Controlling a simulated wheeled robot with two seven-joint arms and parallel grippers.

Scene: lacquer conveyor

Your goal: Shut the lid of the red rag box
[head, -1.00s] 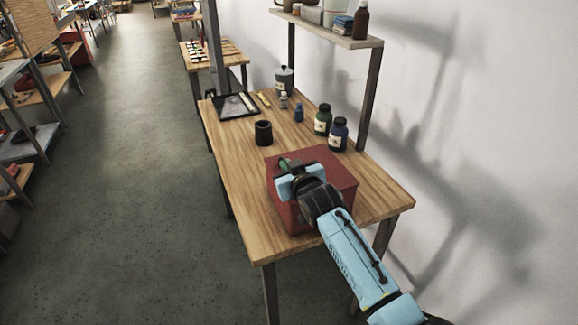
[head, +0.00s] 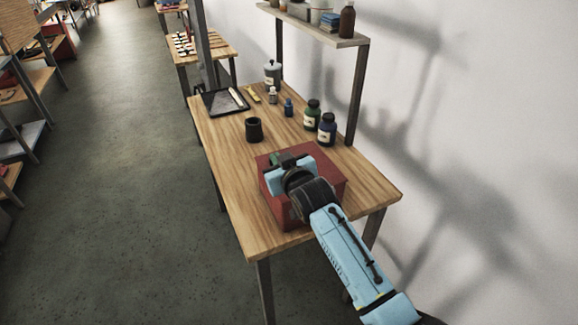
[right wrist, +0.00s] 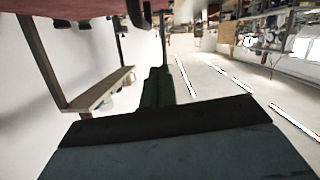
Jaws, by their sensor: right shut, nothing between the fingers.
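The red rag box (head: 331,185) stands on the near part of the wooden table. Its lid (head: 322,160) looks flat across the top, though my gripper and wrist hide part of it, so a small gap cannot be ruled out. My right gripper (head: 276,159) is shut and empty, at the box's top on its left side. Whether it touches the lid cannot be told. My left gripper is not in view.
A black cup (head: 254,130) stands behind the box. Dark bottles (head: 327,130), a small blue bottle (head: 288,107) and a black tray (head: 222,106) are farther back. A shelf (head: 318,30) hangs over the table's right side. The table's front right corner is clear.

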